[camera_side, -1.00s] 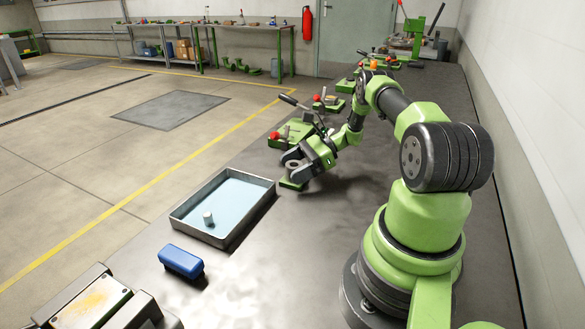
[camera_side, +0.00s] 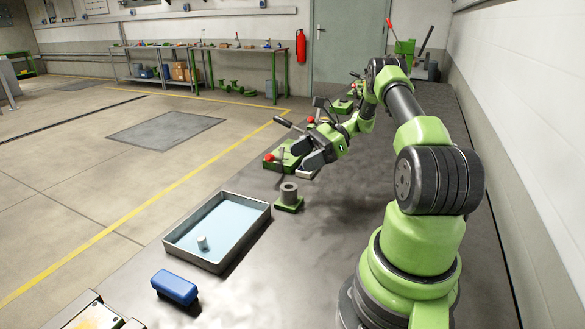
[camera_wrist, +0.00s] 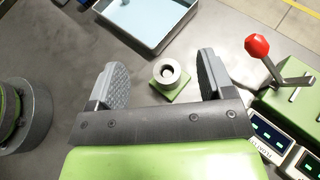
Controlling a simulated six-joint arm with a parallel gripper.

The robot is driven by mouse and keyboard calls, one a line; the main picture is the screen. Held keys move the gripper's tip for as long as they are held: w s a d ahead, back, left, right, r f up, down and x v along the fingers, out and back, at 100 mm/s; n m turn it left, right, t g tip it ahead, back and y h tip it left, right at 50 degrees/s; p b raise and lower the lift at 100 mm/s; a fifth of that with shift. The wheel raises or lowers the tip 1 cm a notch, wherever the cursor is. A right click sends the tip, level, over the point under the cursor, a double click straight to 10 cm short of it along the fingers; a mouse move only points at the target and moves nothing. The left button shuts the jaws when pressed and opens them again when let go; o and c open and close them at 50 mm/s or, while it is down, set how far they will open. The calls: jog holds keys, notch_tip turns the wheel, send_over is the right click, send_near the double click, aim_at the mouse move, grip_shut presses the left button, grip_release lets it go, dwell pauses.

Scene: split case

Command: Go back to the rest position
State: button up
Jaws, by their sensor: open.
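My gripper (camera_side: 303,156) is open and empty in the side view, held above the bench. It stands beyond and above a grey ring-shaped part (camera_side: 289,192) that sits upright on a small green base (camera_side: 289,205). In the wrist view the gripper (camera_wrist: 165,82) has its two fingers wide apart. The ring part (camera_wrist: 167,72) shows below and between them, on its green base (camera_wrist: 171,91), apart from the fingers.
A metal tray (camera_side: 240,243) with a light blue floor holds a small pale cylinder (camera_side: 202,243). A blue block (camera_side: 175,287) lies nearer. A green lever fixture with a red knob (camera_wrist: 257,45) stands close to the gripper. A wall bounds the bench's right.

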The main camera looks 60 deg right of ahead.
jog(key=w+a+r+n+g+h, duration=0.25)
jog(key=a+r+n+g, duration=0.35)
jog(key=a+r+n, duration=0.65)
jog(key=s+a+r+n+t+h, duration=0.2)
jog(key=s+a+r+n, duration=0.1)
jog(key=s+a+n, duration=0.2)
jog(key=s+a+r+n+t+h, duration=0.1)
jog(key=s+a+r+n+h, duration=0.2)
jog(key=s+a, duration=0.6)
jog(key=shift+s+a+r+n+t, duration=0.15)
jog(key=shift+a+r+n+t, duration=0.25)
jog(key=shift+a+r+n, duration=0.6)
jog(key=shift+f+n, duration=0.2)
jog(key=shift+n, duration=0.05)
